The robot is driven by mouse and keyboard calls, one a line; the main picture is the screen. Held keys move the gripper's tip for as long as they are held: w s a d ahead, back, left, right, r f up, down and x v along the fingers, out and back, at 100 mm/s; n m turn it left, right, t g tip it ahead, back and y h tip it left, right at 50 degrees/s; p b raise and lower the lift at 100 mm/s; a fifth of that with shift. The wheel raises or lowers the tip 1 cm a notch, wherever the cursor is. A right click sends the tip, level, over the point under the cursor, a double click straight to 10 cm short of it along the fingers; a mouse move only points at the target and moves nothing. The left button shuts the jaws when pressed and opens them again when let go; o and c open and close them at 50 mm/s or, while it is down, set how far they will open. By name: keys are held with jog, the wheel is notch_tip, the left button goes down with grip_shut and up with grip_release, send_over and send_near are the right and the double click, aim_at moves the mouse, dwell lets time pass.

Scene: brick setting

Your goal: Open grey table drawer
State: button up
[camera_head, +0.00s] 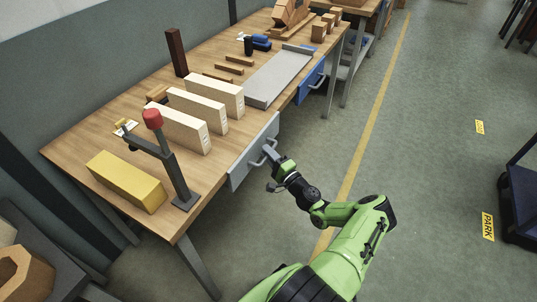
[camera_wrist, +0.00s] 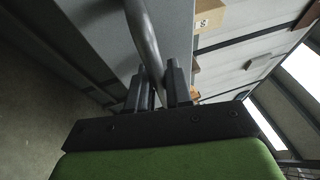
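The grey drawer (camera_head: 243,166) sits under the front edge of the wooden table, its front about flush with the edge. A grey bar handle (camera_head: 262,152) is on its front. My gripper (camera_head: 272,158) is at this handle, reaching in from the right. In the wrist view the handle (camera_wrist: 145,38) runs down between the two fingers of my gripper (camera_wrist: 158,88). The fingers are close together with the bar filling the gap between them. The lower end of the handle is hidden by the fingers. The grey drawer front fills the upper left of the wrist view.
The wooden table (camera_head: 75,142) bears several cream boxes (camera_head: 183,128), a yellow block (camera_head: 126,180), a clamp with a red knob (camera_head: 153,118) and a grey tray (camera_head: 279,77). A blue drawer (camera_head: 309,82) is farther along.

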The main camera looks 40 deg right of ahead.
grip_shut()
